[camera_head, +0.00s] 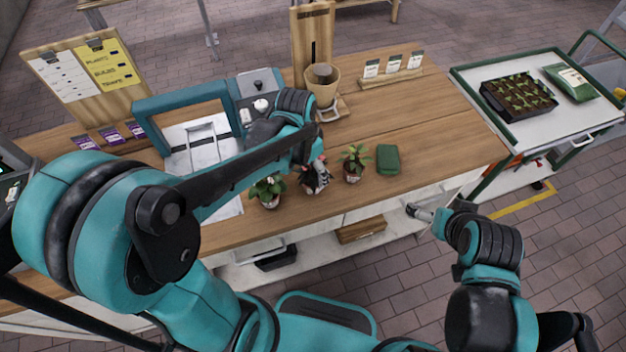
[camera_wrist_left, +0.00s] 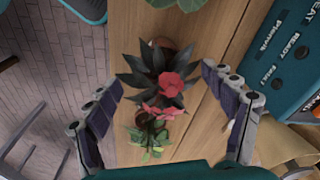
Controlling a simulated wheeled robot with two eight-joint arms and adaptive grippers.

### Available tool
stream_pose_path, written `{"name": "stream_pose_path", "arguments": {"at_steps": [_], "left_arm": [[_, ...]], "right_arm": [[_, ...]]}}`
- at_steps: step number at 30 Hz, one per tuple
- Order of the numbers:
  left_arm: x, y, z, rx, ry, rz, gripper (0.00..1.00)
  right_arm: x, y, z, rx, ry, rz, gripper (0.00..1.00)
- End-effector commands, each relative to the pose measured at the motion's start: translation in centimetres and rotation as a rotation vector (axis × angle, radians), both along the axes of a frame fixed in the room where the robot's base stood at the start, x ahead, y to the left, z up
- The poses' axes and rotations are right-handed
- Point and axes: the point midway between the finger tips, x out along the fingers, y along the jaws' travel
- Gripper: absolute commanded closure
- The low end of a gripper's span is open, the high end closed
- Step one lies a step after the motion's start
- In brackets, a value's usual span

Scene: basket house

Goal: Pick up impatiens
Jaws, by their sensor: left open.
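The plant with dark leaves and red flowers (camera_wrist_left: 150,72) looks like the impatiens. In the head view it is the middle potted plant (camera_head: 313,180) of three on the wooden counter, partly hidden by my gripper. My left gripper (camera_wrist_left: 160,84) is open above it, with one finger on each side of the leaves and nothing held. In the head view the left gripper (camera_head: 318,166) is right over this plant. My right gripper (camera_head: 418,212) is in front of the counter, away from the plants; its jaws are too small to judge.
A green box (camera_head: 388,158) lies further right. The counter's right end (camera_head: 450,140) is clear.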

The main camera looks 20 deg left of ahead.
Motion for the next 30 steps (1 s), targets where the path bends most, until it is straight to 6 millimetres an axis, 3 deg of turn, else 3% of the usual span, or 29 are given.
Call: {"name": "stream_pose_path", "arguments": {"at_steps": [12,22,28,30], "left_arm": [[1.1,-0.6,-5.9,0.0,-0.001,0.001,0.18],[1.2,-0.7,-6.4,0.0,-0.002,0.002,0.18],[1.2,-0.7,-6.4,0.0,-0.002,0.002,0.7],[1.2,-0.7,-6.4,0.0,-0.002,0.002,0.76]], "right_arm": [[0.0,0.0,-2.6,0.0,0.0,0.0,0.0],[0.0,0.0,-2.6,0.0,0.0,0.0,0.0],[0.0,0.0,-2.6,0.0,0.0,0.0,0.0],[0.0,0.0,-2.6,0.0,0.0,0.0,0.0]]}}
